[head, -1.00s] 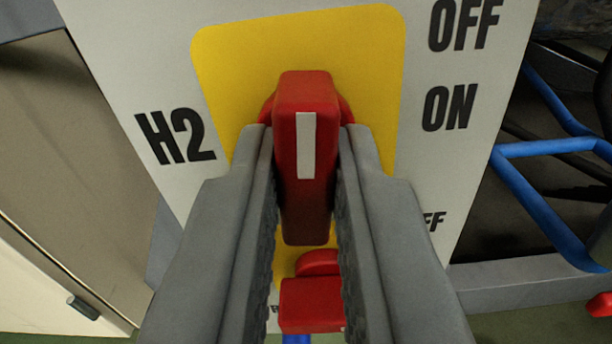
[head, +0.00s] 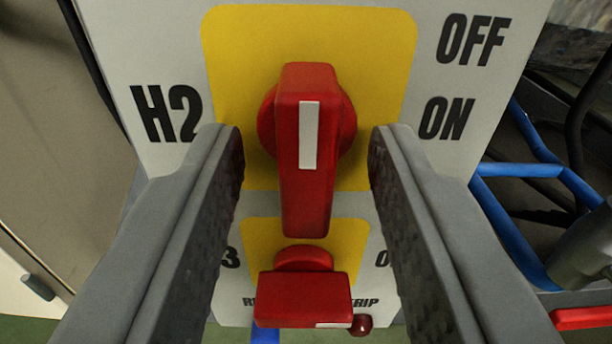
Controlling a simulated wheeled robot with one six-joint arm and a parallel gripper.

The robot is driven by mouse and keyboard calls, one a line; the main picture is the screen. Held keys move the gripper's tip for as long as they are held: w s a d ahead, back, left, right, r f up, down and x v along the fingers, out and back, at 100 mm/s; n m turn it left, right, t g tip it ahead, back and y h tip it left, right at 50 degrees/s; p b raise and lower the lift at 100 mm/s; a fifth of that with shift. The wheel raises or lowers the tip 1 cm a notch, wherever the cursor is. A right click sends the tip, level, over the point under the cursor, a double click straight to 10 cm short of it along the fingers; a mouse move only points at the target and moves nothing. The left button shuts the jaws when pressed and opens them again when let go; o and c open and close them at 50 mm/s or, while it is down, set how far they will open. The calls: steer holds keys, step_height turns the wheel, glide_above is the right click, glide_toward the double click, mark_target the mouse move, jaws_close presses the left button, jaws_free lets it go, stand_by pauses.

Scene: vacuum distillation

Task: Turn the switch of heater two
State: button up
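The red switch of heater two (head: 307,160) sits on a yellow plate (head: 385,60) beside the black label "H2" (head: 167,113). Its handle points up and down in the picture, with a white stripe on its face. The labels "OFF" (head: 473,40) and "ON" (head: 446,118) are to its right. My gripper (head: 306,150) is open, with one grey finger on each side of the handle and a clear gap on both sides. The fingers touch nothing that I can see.
A second red switch (head: 304,298) on a smaller yellow plate (head: 350,238) is just below, its handle level, between the fingers. A small dark red knob (head: 362,325) is beside it. Blue tubes (head: 520,172) and dark equipment are at the right.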

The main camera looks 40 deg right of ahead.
steer(key=v, duration=1.7)
steer(key=shift+a, duration=0.2)
